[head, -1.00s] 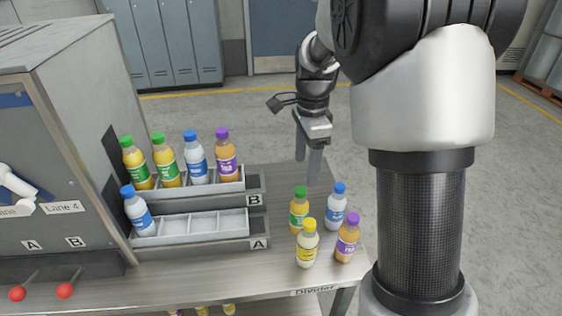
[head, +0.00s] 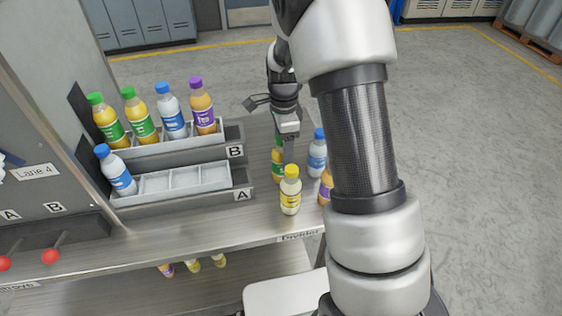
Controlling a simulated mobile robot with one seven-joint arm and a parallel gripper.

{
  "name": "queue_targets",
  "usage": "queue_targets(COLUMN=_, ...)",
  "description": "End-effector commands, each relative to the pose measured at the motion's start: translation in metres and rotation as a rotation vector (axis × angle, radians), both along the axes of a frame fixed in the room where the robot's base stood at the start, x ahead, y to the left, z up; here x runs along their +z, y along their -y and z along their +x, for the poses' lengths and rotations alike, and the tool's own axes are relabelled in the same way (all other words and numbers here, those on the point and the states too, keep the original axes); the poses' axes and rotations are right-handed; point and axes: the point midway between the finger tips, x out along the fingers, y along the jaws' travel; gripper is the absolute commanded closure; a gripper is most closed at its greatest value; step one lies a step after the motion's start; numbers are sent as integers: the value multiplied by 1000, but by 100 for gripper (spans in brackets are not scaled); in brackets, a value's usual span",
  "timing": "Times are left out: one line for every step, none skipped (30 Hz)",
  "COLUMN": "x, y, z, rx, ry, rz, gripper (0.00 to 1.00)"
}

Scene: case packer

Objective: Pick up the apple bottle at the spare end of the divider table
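At the spare end of the divider table (head: 262,220) stand bottles with green, yellow, blue and purple caps. Their labels are too small to read, so I cannot confirm which is apple. The green-capped bottle (head: 277,168) with orange-yellow contents stands upright at the back left of this group. My gripper (head: 285,146) points down right at its cap. One finger shows in front of the bottle's right side; the other finger is not clearly seen. I cannot tell whether the fingers touch the bottle or have closed.
The yellow-capped bottle (head: 290,195) stands close in front, the blue-capped one (head: 317,154) to the right. The purple-tea bottle (head: 325,186) is mostly behind my arm. Tray B (head: 236,152) holds several bottles; tray A (head: 243,194) holds one blue-capped bottle.

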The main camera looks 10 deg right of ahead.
Motion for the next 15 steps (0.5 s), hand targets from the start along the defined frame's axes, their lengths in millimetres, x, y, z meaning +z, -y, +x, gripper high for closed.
queue_targets(x=-8, y=-2, z=-1, rx=1, ry=-5, rz=0, gripper=35)
queue_targets(x=-12, y=-3, z=-2, rx=1, ry=-6, rz=0, gripper=35)
queue_targets(x=-19, y=-4, z=-2, rx=1, ry=-5, rz=0, gripper=35)
queue_targets(x=-23, y=-5, z=-2, rx=1, ry=-5, rz=0, gripper=35)
queue_targets(x=-28, y=-7, z=-2, rx=2, ry=-6, rz=0, gripper=35)
queue_targets(x=-34, y=-7, z=-2, rx=1, ry=-5, rz=0, gripper=35)
queue_targets(x=-38, y=-7, z=-2, rx=1, ry=-5, rz=0, gripper=35)
queue_targets(x=-41, y=-7, z=-2, rx=0, ry=-5, rz=0, gripper=35)
queue_targets(x=-45, y=-6, z=-1, rx=0, ry=-4, rz=0, gripper=35)
queue_targets(x=-46, y=-6, z=-1, rx=0, ry=-3, rz=0, gripper=35)
queue_targets(x=-48, y=-6, z=-1, rx=0, ry=-2, rz=0, gripper=35)
queue_targets(x=-48, y=-6, z=-1, rx=0, ry=-2, rz=0, gripper=35)
queue_targets(x=-49, y=-6, z=-1, rx=0, ry=-2, rz=0, gripper=35)
queue_targets(x=-49, y=-7, z=-1, rx=0, ry=-1, rz=0, gripper=35)
queue_targets(x=-49, y=-7, z=-1, rx=0, ry=-1, rz=0, gripper=35)
